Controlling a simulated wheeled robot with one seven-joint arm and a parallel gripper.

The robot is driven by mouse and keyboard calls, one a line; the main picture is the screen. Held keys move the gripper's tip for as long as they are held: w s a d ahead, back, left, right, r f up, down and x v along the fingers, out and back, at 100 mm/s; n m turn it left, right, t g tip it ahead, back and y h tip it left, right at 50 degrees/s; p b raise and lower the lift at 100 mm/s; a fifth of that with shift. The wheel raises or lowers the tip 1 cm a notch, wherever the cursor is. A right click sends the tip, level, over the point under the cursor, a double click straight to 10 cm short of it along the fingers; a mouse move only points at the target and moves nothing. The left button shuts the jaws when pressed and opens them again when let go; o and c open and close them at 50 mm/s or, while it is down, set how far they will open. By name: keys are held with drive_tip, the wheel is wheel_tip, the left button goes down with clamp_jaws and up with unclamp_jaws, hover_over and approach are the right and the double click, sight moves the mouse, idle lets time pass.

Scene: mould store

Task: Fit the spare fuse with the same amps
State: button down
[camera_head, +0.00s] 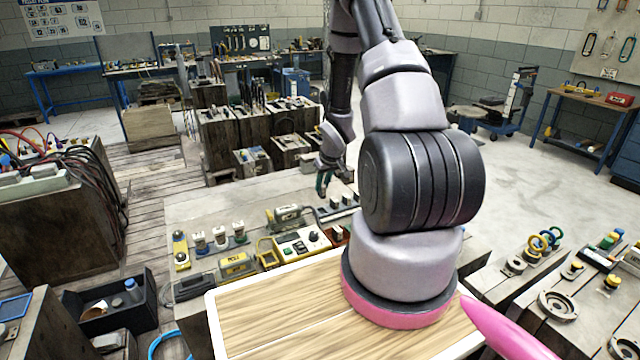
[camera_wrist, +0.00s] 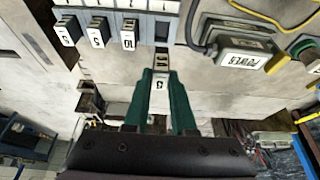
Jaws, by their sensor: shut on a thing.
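My gripper (camera_wrist: 160,100) has green fingers, shut on a small dark fuse with white labels (camera_wrist: 161,72); in the head view my gripper (camera_head: 325,184) is over the far part of the bench. The held fuse is just below a dark gap (camera_wrist: 162,30) in a pale fuse strip (camera_wrist: 150,5) in the wrist view; I cannot tell whether they touch. Several dark fuses with white labels stand in a row left of the gap: one far left (camera_wrist: 67,31), one in the middle (camera_wrist: 98,32) and one beside the gap (camera_wrist: 129,34). Their numbers are too small to read surely.
A grey box labelled POWER (camera_wrist: 242,60) with a cable lies right of the gap. On the bench are a white control box (camera_head: 298,246), a yellow meter (camera_head: 238,265) and several white-topped plugs (camera_head: 221,238). Bare bench (camera_head: 200,204) lies left of my gripper.

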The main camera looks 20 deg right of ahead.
sight(324, 197)
drive_tip(key=shift+f, duration=2.65)
drive_tip(key=shift+f, duration=0.95)
drive_tip(key=c, duration=0.7)
unclamp_jaws()
drive_tip(key=shift+o, duration=0.2)
drive_tip(key=shift+r, duration=0.1)
drive_tip(key=shift+r, duration=3.7)
